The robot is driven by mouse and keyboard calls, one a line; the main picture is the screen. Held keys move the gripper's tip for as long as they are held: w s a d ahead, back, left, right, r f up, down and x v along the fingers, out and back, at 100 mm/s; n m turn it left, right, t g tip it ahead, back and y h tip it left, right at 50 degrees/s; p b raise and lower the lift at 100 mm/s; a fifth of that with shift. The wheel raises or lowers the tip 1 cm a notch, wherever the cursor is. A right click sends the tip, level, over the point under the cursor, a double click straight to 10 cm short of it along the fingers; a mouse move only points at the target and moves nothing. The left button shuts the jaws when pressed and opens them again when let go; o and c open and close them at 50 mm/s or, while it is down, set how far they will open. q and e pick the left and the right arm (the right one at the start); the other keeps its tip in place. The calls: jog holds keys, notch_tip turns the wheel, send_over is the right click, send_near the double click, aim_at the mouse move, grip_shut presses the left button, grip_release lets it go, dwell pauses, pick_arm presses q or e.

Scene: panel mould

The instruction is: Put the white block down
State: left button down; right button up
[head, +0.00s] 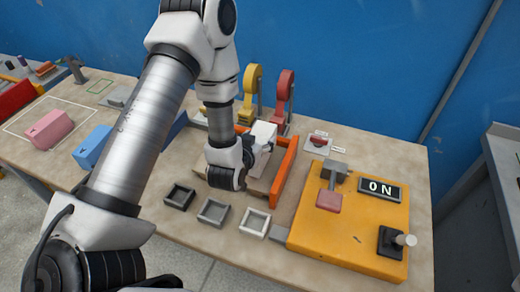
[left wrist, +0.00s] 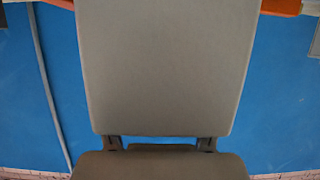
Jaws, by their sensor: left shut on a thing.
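My left arm comes in from the left and reaches down to the orange-sided frame (head: 284,172) in the middle of the table. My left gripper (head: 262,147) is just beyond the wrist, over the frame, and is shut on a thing. A white shape (head: 264,130) at its end appears to be the white block, partly hidden; its contact with the frame cannot be told. In the left wrist view a large grey surface (left wrist: 165,65) fills the middle and hides any block. My right gripper is not in view.
Dark (head: 180,196), grey (head: 212,211) and white-rimmed (head: 255,222) square trays stand in front of the frame. A yellow control panel (head: 345,235) with an ON display is at right. Yellow (head: 250,90) and red (head: 284,92) upright parts stand behind. Pink (head: 48,128) and blue (head: 92,147) blocks lie left.

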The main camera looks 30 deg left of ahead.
pick_arm(q)
jog(key=shift+w+d, duration=0.15)
jog(key=shift+w, duration=0.05)
jog(key=f, duration=0.3)
jog(key=shift+w+f+p, duration=0.2)
jog(key=shift+f+p, duration=0.15)
jog(key=shift+p, duration=0.05)
jog(key=shift+s, duration=0.15)
jog(key=c, duration=0.6)
grip_release()
jog(key=shift+f, duration=0.1)
jog(key=o, duration=0.4)
